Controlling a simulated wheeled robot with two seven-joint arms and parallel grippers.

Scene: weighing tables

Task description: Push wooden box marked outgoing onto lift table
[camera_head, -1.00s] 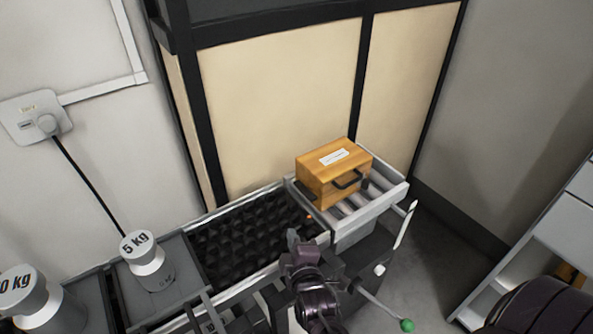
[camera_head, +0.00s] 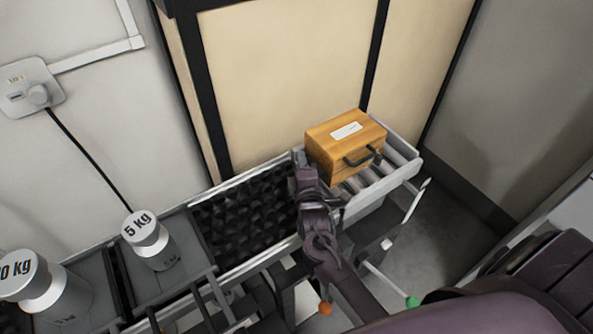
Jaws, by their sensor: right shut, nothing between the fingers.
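The wooden box (camera_head: 335,158) has a white label on top and a dark handle on its front side. It sits upright on the lift table (camera_head: 388,182), a light grey roller-topped platform at the right end of the row. My right gripper (camera_head: 298,160) is shut and empty, just left of the box, over the right end of the black ball-top section. I cannot tell whether its fingertips touch the box. The label's writing is too small to read. My left gripper is not in view.
The black ball-top table (camera_head: 240,215) joins the lift table on the left. A 5 kg weight (camera_head: 150,240) and a larger weight (camera_head: 45,290) stand on grey scales farther left. A beige panelled wall (camera_head: 285,80) rises close behind. Green-knobbed and orange-knobbed levers stick out in front.

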